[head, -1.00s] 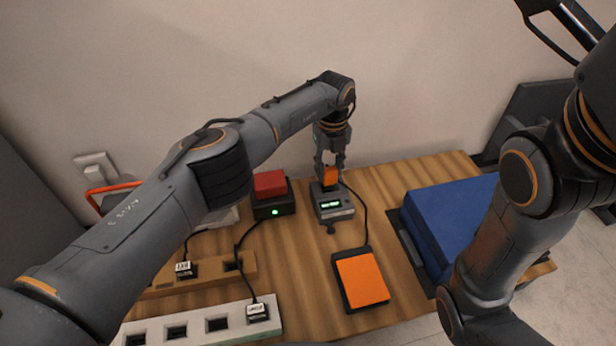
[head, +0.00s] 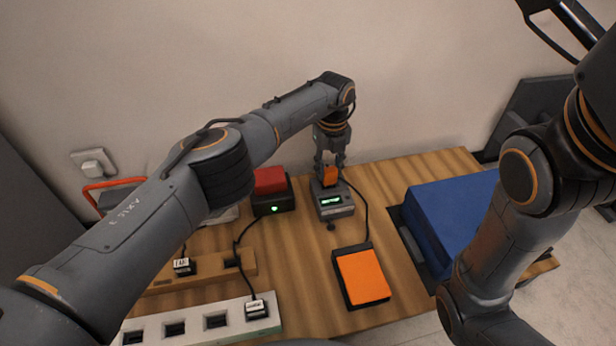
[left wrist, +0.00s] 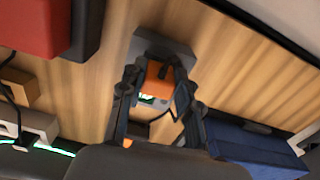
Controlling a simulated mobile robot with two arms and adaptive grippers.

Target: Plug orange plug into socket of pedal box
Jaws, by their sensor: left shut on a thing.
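The orange plug (head: 331,176) is between the fingers of my left gripper (head: 331,172), at the back end of the small grey box (head: 335,212) with a green-lit display. A black cable runs from near the plug to the orange pedal (head: 362,277), which lies in front on the table. In the left wrist view my left gripper (left wrist: 158,100) is shut on the plug (left wrist: 157,82), with the grey box (left wrist: 150,42) behind it. I cannot tell how deep the plug sits in the socket. My right arm shows at the right, but its gripper is not in view.
A black box (head: 272,204) with a red top and green light stands left of the grey box. A white power strip (head: 215,322) and wooden socket block (head: 215,270) lie at front left. A blue box (head: 450,220) stands right. Bare wood surrounds the pedal.

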